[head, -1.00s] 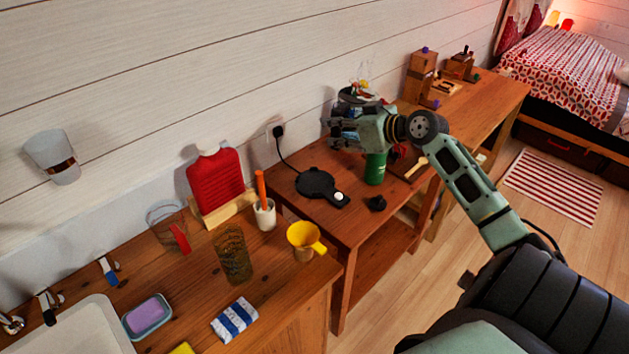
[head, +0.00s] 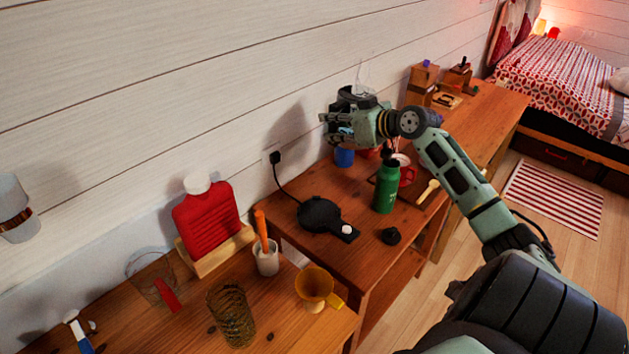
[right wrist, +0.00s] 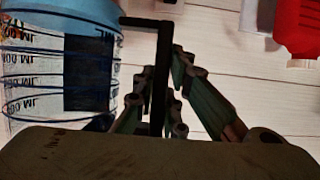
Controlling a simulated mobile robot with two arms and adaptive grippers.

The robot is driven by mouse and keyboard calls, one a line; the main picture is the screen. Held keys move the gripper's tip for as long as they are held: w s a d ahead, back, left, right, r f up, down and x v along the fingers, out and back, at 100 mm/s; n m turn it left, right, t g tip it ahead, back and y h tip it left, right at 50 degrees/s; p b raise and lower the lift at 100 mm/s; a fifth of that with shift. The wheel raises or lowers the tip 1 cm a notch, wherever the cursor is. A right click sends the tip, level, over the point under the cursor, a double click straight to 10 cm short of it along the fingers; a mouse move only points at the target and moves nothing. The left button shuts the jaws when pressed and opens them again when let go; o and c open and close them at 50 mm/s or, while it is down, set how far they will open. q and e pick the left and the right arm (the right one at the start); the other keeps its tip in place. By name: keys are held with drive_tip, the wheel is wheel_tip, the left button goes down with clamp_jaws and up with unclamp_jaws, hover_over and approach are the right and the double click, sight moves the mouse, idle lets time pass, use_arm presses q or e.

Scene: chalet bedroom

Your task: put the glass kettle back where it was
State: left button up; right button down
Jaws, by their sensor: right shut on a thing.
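The glass kettle (right wrist: 62,75) shows at the left of the right wrist view, clear with ML marks and dark rings. Its black handle (right wrist: 160,80) passes between the fingers of my right gripper (right wrist: 168,105), which is shut on it. In the head view my right gripper (head: 328,125) is raised above the back of the small wooden table, and the kettle is mostly hidden behind it. The round black kettle base (head: 320,214) lies bare on that table, left of and below the gripper, its cord running to a wall plug. My left gripper is not in view.
A yellow funnel (head: 315,285), a white cup (head: 266,258) and a red bottle (head: 207,215) stand on the nearer counter. Bare wood (head: 350,265) lies in front of the base.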

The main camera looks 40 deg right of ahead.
sight(332, 145)
wheel_tip(332, 145, down, 5)
drive_tip(key=b, duration=0.4)
drive_tip(key=shift+f, duration=0.1)
drive_tip(key=w+a+f, duration=0.1)
drive_tip(key=a+f, duration=0.4)
drive_tip(key=f, duration=0.4)
drive_tip(key=w+a+f+p, duration=0.1)
drive_tip(key=a+f, duration=0.5)
drive_tip(key=f, duration=0.3)
drive_tip(key=shift+w+a+f, duration=0.15)
drive_tip(key=shift+w+f, duration=0.05)
